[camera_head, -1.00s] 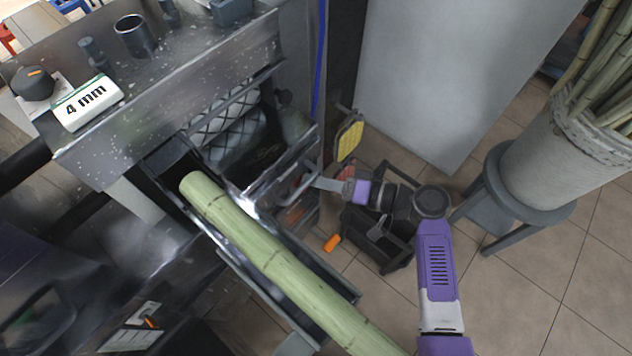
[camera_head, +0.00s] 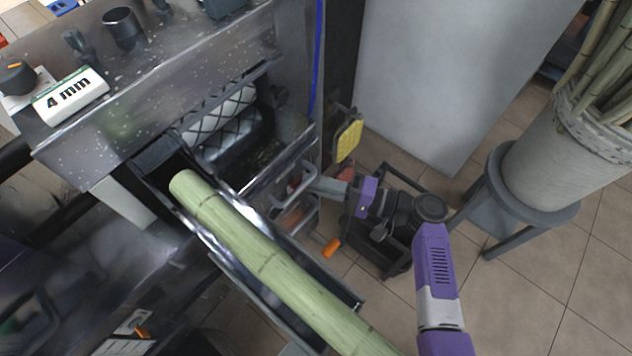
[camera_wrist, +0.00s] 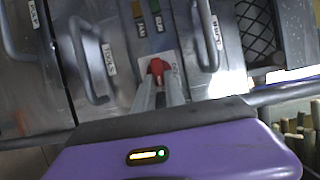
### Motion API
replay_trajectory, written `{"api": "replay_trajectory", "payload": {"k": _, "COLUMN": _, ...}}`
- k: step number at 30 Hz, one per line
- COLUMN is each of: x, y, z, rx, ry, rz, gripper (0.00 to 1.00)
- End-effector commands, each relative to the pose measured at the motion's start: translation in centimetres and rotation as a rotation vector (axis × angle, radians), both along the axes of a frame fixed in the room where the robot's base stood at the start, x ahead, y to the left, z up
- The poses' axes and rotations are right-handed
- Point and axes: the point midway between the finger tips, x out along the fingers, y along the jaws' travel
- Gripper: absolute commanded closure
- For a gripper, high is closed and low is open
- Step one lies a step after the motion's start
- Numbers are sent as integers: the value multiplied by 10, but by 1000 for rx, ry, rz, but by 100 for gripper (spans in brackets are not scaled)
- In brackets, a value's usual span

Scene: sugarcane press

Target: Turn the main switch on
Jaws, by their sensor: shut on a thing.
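The main switch is a red rotary knob (camera_wrist: 157,68) on a pale plate on the grey machine front, seen in the wrist view. My gripper (camera_wrist: 159,84) has its two grey fingers either side of the red knob, closed on it. In the head view my gripper (camera_head: 322,187) reaches the machine front beside a metal handle. The knob itself cannot be made out there, and its exact angle is partly hidden by the fingers.
Metal handles (camera_wrist: 86,62) flank the switch. A green cane (camera_head: 260,252) lies in the feed chute at left. A yellow pad (camera_head: 348,139) stands out above my gripper. A bucket of canes (camera_head: 545,165) stands on a stool at right. Tiled floor between is open.

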Motion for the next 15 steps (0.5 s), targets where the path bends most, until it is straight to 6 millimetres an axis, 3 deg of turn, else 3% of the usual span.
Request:
{"api": "replay_trajectory", "payload": {"k": 1, "x": 2, "y": 7, "z": 2, "rx": -2, "ry": -3, "rz": 6, "gripper": 100}}
{"api": "replay_trajectory", "payload": {"k": 10, "x": 2, "y": 7, "z": 3, "rx": -1, "ry": -3, "rz": 6, "gripper": 100}}
{"api": "replay_trajectory", "payload": {"k": 11, "x": 2, "y": 7, "z": 3, "rx": -1, "ry": -3, "rz": 6, "gripper": 82}}
{"api": "replay_trajectory", "payload": {"k": 12, "x": 2, "y": 7, "z": 3, "rx": -1, "ry": -3, "rz": 6, "gripper": 74}}
{"api": "replay_trajectory", "payload": {"k": 14, "x": 2, "y": 7, "z": 3, "rx": -1, "ry": -4, "rz": 6, "gripper": 64}}
{"api": "replay_trajectory", "payload": {"k": 15, "x": 2, "y": 7, "z": 3, "rx": -1, "ry": -4, "rz": 6, "gripper": 64}}
